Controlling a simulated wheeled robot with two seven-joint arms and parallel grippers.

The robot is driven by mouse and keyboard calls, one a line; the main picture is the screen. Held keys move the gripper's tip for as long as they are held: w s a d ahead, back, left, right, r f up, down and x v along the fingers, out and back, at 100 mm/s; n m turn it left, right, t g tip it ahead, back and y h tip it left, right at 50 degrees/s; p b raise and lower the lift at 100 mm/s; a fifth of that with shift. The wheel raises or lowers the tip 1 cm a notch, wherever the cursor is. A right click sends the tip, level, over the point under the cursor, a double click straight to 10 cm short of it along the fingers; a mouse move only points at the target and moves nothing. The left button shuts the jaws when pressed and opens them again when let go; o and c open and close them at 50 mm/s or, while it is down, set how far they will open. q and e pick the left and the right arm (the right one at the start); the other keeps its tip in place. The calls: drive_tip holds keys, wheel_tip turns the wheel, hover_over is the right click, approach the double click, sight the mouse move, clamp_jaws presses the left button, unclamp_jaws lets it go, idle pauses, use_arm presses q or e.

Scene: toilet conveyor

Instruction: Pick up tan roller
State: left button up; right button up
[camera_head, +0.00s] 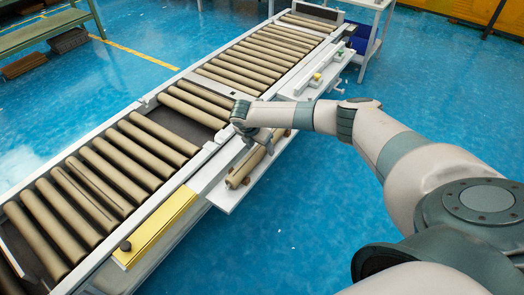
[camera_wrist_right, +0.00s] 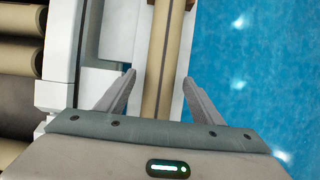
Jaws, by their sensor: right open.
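A tan roller (camera_head: 242,172) lies lengthwise on a narrow white side shelf (camera_head: 222,196) attached to the conveyor. In the right wrist view the tan roller (camera_wrist_right: 160,62) runs up the middle with a dark line along its length. My right gripper (camera_head: 256,146) is over the roller's far part, pointing down. In the right wrist view its open fingers (camera_wrist_right: 158,78) stand on either side of the roller, with nothing visibly clamped. Whether a finger touches the roller I cannot tell. The hand partly hides the roller in the head view. My left gripper is out of view.
The conveyor (camera_head: 150,103) carries several tan rollers, with a dark gap (camera_head: 182,125) near its middle. A yellow panel (camera_head: 155,228) lies along its near edge. Small fittings (camera_head: 316,77) stand on the far side shelf. Blue floor (camera_head: 320,215) is open to the right.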

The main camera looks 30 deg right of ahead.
drive_tip(key=shift+d+f, duration=0.1)
drive_tip(key=shift+f, duration=0.1)
idle(0.3)
drive_tip(key=shift+c, duration=0.9)
clamp_jaws()
drive_tip(key=shift+w, duration=0.1)
drive_tip(key=shift+r, duration=0.15)
